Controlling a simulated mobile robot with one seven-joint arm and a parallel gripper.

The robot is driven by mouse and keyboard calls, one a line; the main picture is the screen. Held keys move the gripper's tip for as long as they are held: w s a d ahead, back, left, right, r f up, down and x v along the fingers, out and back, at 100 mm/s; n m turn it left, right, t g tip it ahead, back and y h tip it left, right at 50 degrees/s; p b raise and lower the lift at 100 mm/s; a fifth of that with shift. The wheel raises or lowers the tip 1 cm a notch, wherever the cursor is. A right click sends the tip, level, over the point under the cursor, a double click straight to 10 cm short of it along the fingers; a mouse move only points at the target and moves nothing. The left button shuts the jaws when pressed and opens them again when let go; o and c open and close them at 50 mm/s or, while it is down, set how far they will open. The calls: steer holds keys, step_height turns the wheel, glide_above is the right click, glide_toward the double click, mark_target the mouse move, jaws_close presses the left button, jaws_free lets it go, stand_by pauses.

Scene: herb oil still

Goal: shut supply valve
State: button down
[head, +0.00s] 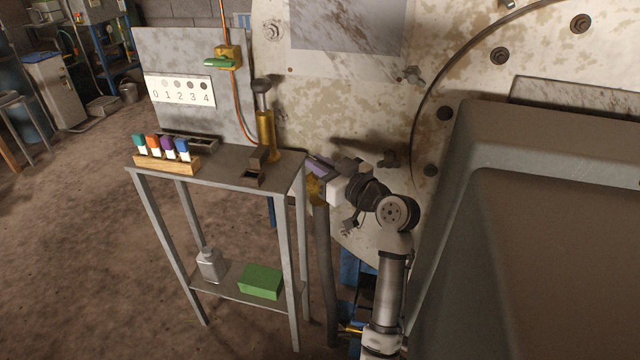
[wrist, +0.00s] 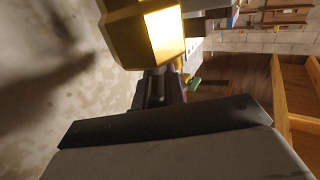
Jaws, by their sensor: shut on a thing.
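A brass valve (head: 316,189) with a purple handle (head: 321,169) sits on top of a thick grey hose, against the big pale tank, right of the small table. My gripper (head: 328,180) reaches it from the right and is shut on the handle. In the wrist view, the dark fingers (wrist: 160,88) are close together, with the brass valve body (wrist: 142,32) right beyond them. The handle between the fingers is mostly hidden, so its exact angle cannot be told. A second brass valve (head: 229,54) with a green handle hangs on an orange tube above the table.
The grey metal table (head: 225,165) left of the valve bears a wooden rack (head: 166,164) with several coloured-capped bottles and a brass cylinder (head: 265,130). A large grey box-like body (head: 540,140) fills the right side. The floor at left is mostly clear.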

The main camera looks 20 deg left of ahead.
mark_target(320, 162)
steer(key=n+g+y+b, duration=0.1)
steer(key=n+g+b, duration=0.1)
steer(key=n+g+y+b, duration=0.1)
steer(key=g, duration=0.2)
steer(key=shift+f+n+b, duration=0.2)
steer(key=shift+n+b, duration=0.15)
steer(key=shift+n, duration=0.05)
steer(key=shift+r+n+g+y+b, duration=0.1)
steer(key=shift+n+g+y+b, duration=0.15)
steer(key=shift+n+g+b, duration=0.75)
steer(key=shift+r+n+g+y+p, duration=0.1)
steer(key=shift+n+g+y, duration=0.35)
steer(key=shift+g, duration=1.25)
steer(key=shift+n, duration=0.25)
steer(key=c, duration=1.5)
jaws_free()
steer(key=shift+o, duration=0.2)
step_height(320, 162, up, 20)
steer(key=shift+p, duration=0.4)
